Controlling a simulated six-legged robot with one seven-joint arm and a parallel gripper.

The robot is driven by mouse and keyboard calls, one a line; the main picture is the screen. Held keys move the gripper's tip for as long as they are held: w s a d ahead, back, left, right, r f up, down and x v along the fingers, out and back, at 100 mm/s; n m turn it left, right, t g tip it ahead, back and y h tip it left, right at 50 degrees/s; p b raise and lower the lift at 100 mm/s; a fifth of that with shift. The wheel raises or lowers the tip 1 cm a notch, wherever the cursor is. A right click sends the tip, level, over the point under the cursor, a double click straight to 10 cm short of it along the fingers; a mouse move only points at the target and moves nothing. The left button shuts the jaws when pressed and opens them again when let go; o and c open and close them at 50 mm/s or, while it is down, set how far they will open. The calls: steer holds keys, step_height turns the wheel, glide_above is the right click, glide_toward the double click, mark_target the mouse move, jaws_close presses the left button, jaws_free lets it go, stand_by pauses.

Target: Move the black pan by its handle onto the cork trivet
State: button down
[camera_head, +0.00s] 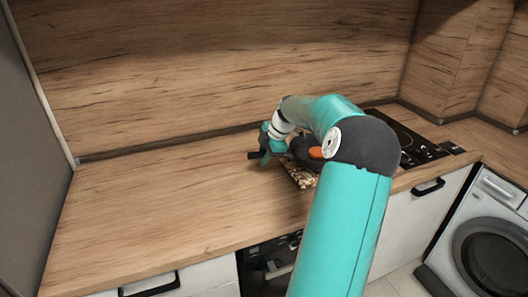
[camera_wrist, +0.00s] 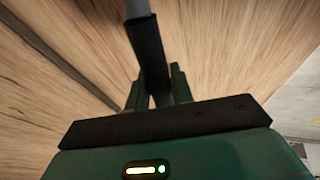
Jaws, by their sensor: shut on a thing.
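My gripper (camera_head: 266,153) is over the worktop, left of the hob. It is shut on the black pan's handle (camera_wrist: 148,50), which runs up between my two green fingers (camera_wrist: 160,88) in the wrist view. In the head view a short dark piece of the handle (camera_head: 256,155) sticks out left of the gripper. The pan's body is not clearly seen; my arm hides most of that area. A speckled brown patch, seemingly the cork trivet (camera_head: 301,177), shows on the worktop just below my wrist, partly covered. I cannot tell whether the pan touches it.
The wooden worktop (camera_head: 165,205) is clear to the left. A black hob (camera_head: 405,140) with knobs lies to the right, partly behind my arm. The wood splashback (camera_head: 210,65) stands behind. A washing machine (camera_head: 490,240) is at the lower right.

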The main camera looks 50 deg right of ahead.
steer(key=shift+f, duration=2)
stand_by(0.6)
steer(key=c, duration=1.2)
jaws_free()
steer(key=shift+o, duration=0.4)
steer(key=shift+f, duration=0.1)
steer(key=shift+w+a, duration=0.6)
steer(key=shift+a, duration=0.4)
steer(key=shift+w+a, duration=0.6)
steer(key=shift+a, duration=0.4)
steer(key=shift+w+a, duration=0.6)
steer(key=shift+a, duration=0.4)
